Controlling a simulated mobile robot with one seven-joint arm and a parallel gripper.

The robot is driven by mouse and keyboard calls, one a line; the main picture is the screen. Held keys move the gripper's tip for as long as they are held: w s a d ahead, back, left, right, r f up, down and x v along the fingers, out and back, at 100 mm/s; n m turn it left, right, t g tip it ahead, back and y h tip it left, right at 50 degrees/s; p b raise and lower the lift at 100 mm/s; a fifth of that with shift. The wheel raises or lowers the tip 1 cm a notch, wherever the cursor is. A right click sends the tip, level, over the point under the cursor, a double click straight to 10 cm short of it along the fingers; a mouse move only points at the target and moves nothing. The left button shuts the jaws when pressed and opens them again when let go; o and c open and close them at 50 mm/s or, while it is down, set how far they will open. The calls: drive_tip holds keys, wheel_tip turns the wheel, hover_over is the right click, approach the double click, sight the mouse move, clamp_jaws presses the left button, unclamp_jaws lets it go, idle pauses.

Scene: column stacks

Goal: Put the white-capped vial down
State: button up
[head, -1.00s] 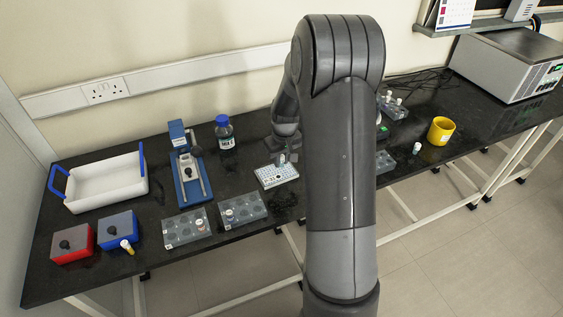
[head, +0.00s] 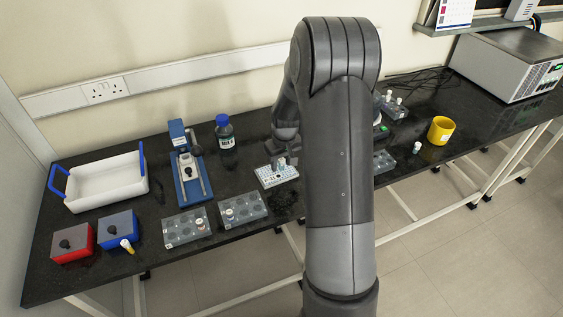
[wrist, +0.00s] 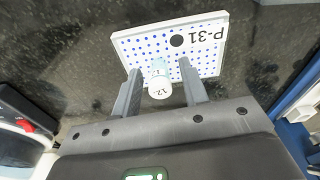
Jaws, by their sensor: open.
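The white-capped vial (wrist: 159,87) stands on the white dotted plate marked P-31 (wrist: 125,40). Its cap bears the number 12, and its body is light blue. In the wrist view my gripper (wrist: 158,76) is open, with one finger on each side of the vial and a visible gap at each side. In the head view the vial (head: 282,162) shows small on the plate (head: 266,182), just below my gripper (head: 286,147). My arm hides part of the bench to the right of it.
Two clear racks (head: 181,238) stand left of the plate. A blue-capped bottle (head: 224,131) and a blue stand (head: 186,168) are behind. A yellow cup (head: 441,130) and another small vial (head: 417,148) are at right.

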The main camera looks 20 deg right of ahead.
drive_tip(key=s+a+r+t, duration=0.15)
drive_tip(key=s+r, duration=0.25)
drive_tip(key=r, duration=0.6)
drive_tip(key=s+a+r+g, duration=0.1)
drive_tip(key=s+a+r, duration=0.2)
drive_tip(key=r, duration=0.7)
drive_tip(key=s+a+r+t, duration=0.2)
drive_tip(key=s+a+r, duration=0.1)
drive_tip(key=s, duration=0.8)
drive_tip(key=s+a+r+m+t, duration=0.1)
drive_tip(key=s+a+r, duration=0.2)
drive_tip(key=s, duration=0.8)
drive_tip(key=shift+a+r+m+t, duration=0.3)
drive_tip(key=shift+a+r+t, duration=0.05)
drive_tip(key=shift+a, duration=0.5)
drive_tip(key=shift+o, duration=0.3)
